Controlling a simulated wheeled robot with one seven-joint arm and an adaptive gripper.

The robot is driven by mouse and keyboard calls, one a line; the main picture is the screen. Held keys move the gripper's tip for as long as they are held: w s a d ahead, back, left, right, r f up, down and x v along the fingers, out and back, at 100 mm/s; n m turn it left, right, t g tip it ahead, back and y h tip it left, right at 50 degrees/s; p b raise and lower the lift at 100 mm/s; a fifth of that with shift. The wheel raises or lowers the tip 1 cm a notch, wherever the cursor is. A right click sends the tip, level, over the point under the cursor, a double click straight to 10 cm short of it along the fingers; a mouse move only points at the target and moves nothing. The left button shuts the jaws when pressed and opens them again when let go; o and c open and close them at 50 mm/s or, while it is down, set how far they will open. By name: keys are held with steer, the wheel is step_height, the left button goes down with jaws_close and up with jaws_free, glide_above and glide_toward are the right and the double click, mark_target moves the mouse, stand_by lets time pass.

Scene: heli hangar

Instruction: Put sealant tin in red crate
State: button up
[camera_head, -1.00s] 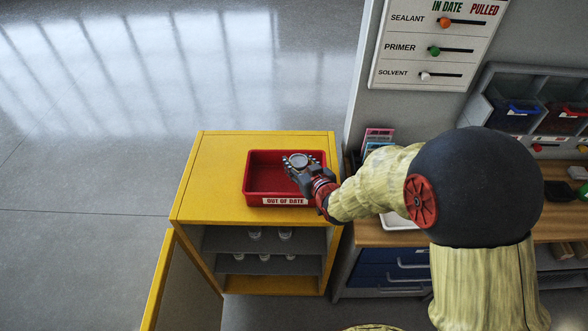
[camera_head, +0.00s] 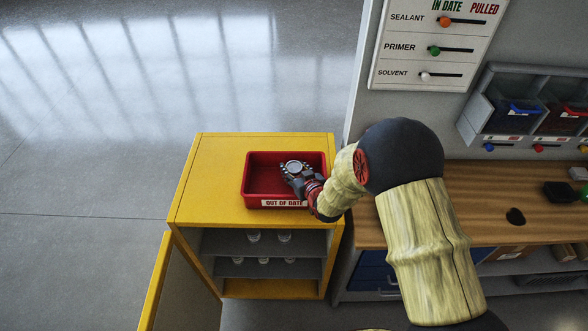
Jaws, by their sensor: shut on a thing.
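The red crate (camera_head: 257,157) stands on top of the yellow cabinet, with a white "OUT OF DATE" label on its front. My gripper (camera_head: 292,174) is shut on a small round tin with a pale lid (camera_head: 293,166), which I take for the sealant tin. The tin looks upright and lies within the crate's outline, right of its middle. I cannot tell whether it touches the crate floor. My gripper hides part of the tin and the crate's right front corner. The visible left part of the crate is empty.
The yellow cabinet (camera_head: 207,175) has an open door (camera_head: 155,285) and shelves with several small containers. A wooden bench (camera_head: 480,190) stands to the right. The wall board (camera_head: 440,45) has its orange sealant slider under "IN DATE".

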steer(key=shift+r, duration=0.15)
steer(key=o, duration=1)
steer(key=shift+f, duration=0.25)
steer(key=shift+c, duration=0.2)
steer(key=o, duration=0.5)
steer(key=shift+c, duration=0.2)
steer(key=shift+r, duration=0.2)
steer(key=shift+s+d+r, duration=0.1)
steer(key=shift+s+r, duration=0.05)
steer(key=shift+s, duration=0.05)
steer(key=p+v, duration=0.1)
steer(key=v, duration=1)
steer(key=shift+s, duration=0.3)
